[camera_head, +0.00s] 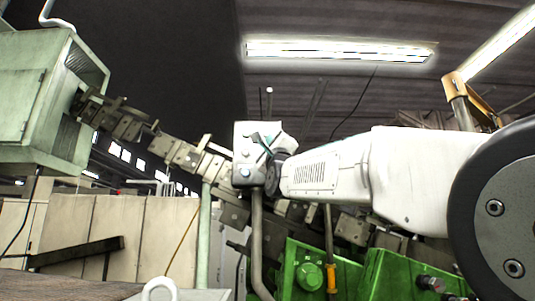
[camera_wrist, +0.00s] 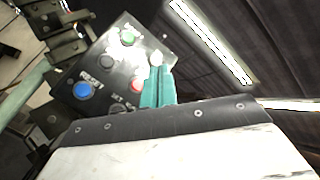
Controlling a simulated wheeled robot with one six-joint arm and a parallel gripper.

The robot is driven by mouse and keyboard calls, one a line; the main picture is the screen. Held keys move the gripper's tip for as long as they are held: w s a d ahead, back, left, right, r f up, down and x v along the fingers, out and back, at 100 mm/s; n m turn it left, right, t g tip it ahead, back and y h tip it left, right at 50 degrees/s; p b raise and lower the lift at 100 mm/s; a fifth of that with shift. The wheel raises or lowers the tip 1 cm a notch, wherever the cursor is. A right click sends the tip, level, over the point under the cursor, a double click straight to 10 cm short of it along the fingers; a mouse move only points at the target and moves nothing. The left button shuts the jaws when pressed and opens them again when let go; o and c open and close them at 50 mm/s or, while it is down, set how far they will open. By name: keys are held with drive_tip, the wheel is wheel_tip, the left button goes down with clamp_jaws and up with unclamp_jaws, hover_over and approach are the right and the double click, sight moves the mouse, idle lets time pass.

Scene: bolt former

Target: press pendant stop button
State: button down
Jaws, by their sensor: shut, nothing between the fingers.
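The pendant (camera_head: 243,153) is a pale box on a bent grey pole in the middle of the head view. In the wrist view its dark panel (camera_wrist: 96,66) sits tilted at upper left, with a blue button (camera_wrist: 85,90), a green button (camera_wrist: 127,37), dark knobs and a red button (camera_wrist: 136,87). The red button lies right beside my fingers and is partly covered. My gripper (camera_wrist: 156,62) is shut and empty, its teal fingers reaching over the panel's right edge. In the head view my gripper (camera_head: 262,141) overlaps the pendant's front; I cannot tell whether it touches.
A green machine (camera_head: 345,272) stands below and behind the pendant. A pale green cabinet (camera_head: 35,100) is at the left, with a chain-like metal beam (camera_head: 185,155) running from it behind the pendant. Pale panels (camera_head: 115,230) stand at lower left.

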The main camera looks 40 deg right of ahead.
drive_tip(key=w+d, duration=0.4)
drive_tip(key=w, duration=0.3)
drive_tip(key=shift+d, duration=0.4)
drive_tip(key=shift+w, duration=0.15)
idle(1.7)
drive_tip(key=shift+w+d, duration=0.25)
drive_tip(key=shift+w, duration=0.05)
drive_tip(key=shift+w+d, duration=0.25)
drive_tip(key=shift+w, duration=0.1)
idle(0.6)
drive_tip(key=shift+s+a, duration=0.1)
drive_tip(key=shift+s, duration=0.05)
idle(0.3)
drive_tip(key=shift+s+a, duration=0.35)
drive_tip(key=shift+s, duration=0.2)
drive_tip(key=shift+s+a, duration=0.75)
drive_tip(key=shift+s, duration=0.3)
drive_tip(key=shift+s+a, duration=0.7)
drive_tip(key=shift+s, duration=0.35)
